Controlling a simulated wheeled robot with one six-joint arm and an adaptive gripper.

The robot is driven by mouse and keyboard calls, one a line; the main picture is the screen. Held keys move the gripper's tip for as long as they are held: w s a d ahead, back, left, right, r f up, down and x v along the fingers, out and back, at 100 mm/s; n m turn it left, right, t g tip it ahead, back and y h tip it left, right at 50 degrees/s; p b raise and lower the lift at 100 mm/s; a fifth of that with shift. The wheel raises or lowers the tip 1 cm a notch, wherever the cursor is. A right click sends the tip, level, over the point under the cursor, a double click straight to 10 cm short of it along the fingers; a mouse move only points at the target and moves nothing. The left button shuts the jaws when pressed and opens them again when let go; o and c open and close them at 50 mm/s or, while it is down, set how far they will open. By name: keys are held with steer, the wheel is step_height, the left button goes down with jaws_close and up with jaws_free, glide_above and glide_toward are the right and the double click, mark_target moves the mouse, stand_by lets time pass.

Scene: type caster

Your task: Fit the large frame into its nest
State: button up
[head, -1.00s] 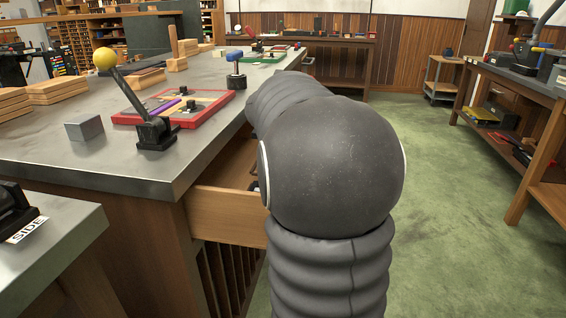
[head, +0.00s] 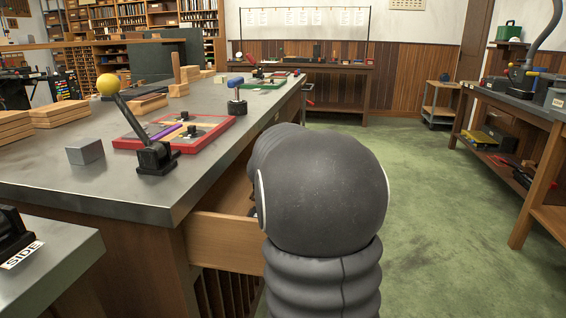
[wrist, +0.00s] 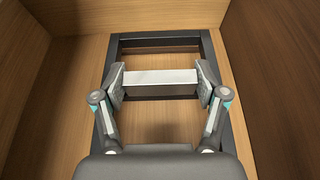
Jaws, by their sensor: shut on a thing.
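In the wrist view, a large dark rectangular frame (wrist: 228,122) lies at the wooden floor of an open drawer, with a pale silver bar (wrist: 160,77) across it. The near side of the frame is hidden by my gripper. In the head view my arm covers the gripper and the frame. I cannot make out a nest for certain; a red-edged tray (head: 222,128) with a purple strip and dark knobs lies on the bench.
The drawer (head: 228,243) sticks out of the bench, and its walls (wrist: 50,80) stand close around my gripper. Green floor is clear at right.

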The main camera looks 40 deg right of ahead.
steer(key=shift+f+b, duration=0.5)
steer(key=shift+f, duration=0.8)
steer(key=o, duration=1.8)
steer(key=shift+f, duration=0.3)
steer(key=shift+r, duration=0.1)
steer(key=shift+r, duration=0.1)
steer(key=shift+s+a+r, duration=0.1)
steer(key=shift+s+a, duration=0.1)
steer(key=p+v, duration=0.1)
steer(key=v, duration=1)
steer(key=shift+s+a+r, duration=0.1)
steer(key=shift+a+r, duration=0.05)
